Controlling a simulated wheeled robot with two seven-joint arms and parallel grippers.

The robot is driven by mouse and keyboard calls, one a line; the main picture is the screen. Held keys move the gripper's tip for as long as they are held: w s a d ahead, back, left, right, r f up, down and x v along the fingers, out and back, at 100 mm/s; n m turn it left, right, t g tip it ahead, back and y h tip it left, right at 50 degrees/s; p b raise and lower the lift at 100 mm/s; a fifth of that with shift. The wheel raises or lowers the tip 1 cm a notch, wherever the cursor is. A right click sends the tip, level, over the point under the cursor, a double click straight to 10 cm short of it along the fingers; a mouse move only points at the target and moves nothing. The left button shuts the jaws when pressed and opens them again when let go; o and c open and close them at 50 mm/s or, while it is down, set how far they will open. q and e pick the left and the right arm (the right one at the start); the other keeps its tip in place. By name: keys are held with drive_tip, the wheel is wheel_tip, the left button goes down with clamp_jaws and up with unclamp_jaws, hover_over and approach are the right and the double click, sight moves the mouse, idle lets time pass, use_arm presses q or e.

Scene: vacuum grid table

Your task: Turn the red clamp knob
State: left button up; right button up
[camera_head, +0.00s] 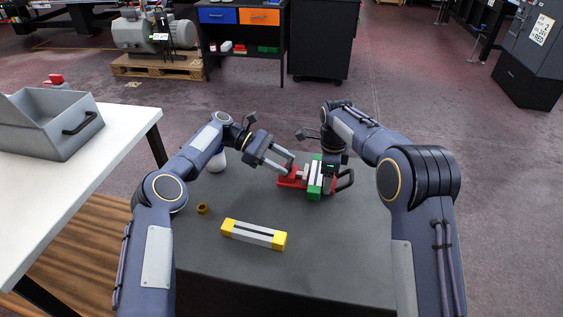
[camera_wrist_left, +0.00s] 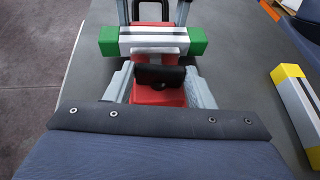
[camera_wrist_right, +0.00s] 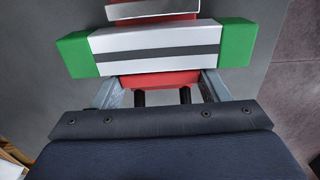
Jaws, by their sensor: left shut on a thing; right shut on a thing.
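The red clamp (camera_head: 291,183) lies on the grey table with a black loop handle (camera_head: 346,179) at its right end. A white bar with green ends (camera_head: 314,191) sits crosswise in it. My left gripper (camera_head: 285,167) is at the clamp's left end. In the left wrist view its fingers flank the red end part (camera_wrist_left: 157,97), with a black piece (camera_wrist_left: 160,76) above it. My right gripper (camera_head: 331,169) comes down at the handle side. In the right wrist view its fingers flank the red body (camera_wrist_right: 160,80); the bar (camera_wrist_right: 160,50) hides the fingertips.
A white bar with yellow ends (camera_head: 253,235) and a small brown ring (camera_head: 202,209) lie on the table (camera_head: 330,250). A white rounded thing (camera_head: 218,161) is beside my left forearm. A grey bin (camera_head: 50,125) stands on the white table at left. The table's front is clear.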

use_arm(q)
drive_tip(key=shift+f+m+g, duration=0.15)
drive_tip(key=shift+m+g, duration=0.15)
use_arm(e)
drive_tip(key=shift+a, duration=0.15)
use_arm(q)
drive_tip(key=o, duration=0.9)
drive_tip(key=shift+o, duration=0.4)
drive_tip(key=shift+a+n+t, duration=0.15)
drive_tip(key=shift+n+t, duration=0.35)
